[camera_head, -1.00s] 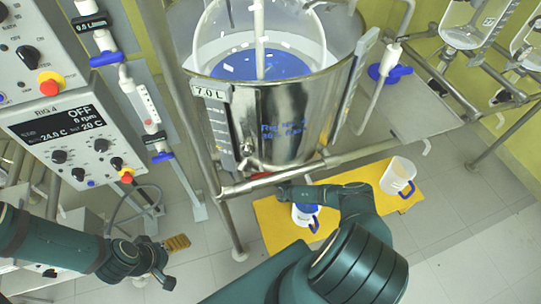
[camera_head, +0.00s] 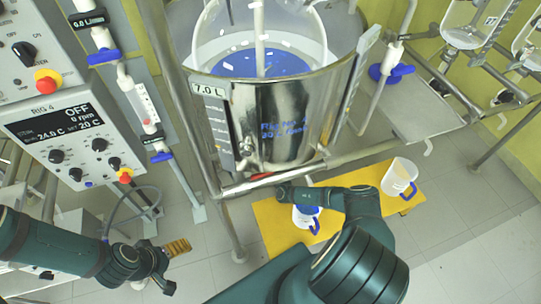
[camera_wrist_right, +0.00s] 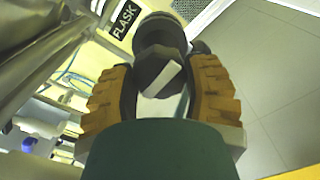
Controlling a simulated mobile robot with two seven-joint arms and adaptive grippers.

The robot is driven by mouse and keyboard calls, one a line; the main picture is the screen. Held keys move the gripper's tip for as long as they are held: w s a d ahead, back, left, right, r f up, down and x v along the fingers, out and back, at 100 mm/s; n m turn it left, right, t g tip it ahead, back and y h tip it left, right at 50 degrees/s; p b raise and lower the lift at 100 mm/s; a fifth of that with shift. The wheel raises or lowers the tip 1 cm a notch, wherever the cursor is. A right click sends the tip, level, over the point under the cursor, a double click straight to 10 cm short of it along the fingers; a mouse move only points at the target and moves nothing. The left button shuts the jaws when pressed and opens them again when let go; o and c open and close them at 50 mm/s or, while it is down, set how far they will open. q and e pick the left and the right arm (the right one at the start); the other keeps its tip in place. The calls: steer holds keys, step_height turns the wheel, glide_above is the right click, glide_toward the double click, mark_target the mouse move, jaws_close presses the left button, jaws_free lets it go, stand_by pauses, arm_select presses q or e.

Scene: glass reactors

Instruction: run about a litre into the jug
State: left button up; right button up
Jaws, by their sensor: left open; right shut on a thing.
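The steel reactor (camera_head: 275,135) holds blue liquid (camera_head: 255,64) and carries a 7.0 L plate (camera_head: 208,89). A white jug with a blue handle (camera_head: 303,220) stands below it, partly covered by my right arm; blue shows at its top. My right gripper (camera_head: 284,192) is under the reactor, its fingers mostly hidden in the head view. In the right wrist view it (camera_wrist_right: 165,85) is shut on a dark knob with a pale pointer (camera_wrist_right: 160,82), near a FLASK label (camera_wrist_right: 124,19). My left gripper (camera_head: 178,247) is open and empty, low at the left.
A second white jug (camera_head: 399,177) with a blue handle stands at the right of the yellow board (camera_head: 275,226). The control box (camera_head: 75,140) reads OFF, 0 rpm. Steel frame bars surround the reactor. Glass vessels hang at upper right. The grey floor at lower right is clear.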

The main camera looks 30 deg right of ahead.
steer(key=shift+f, duration=0.1)
steer(key=o, duration=1.2)
steer(key=shift+n, duration=0.3)
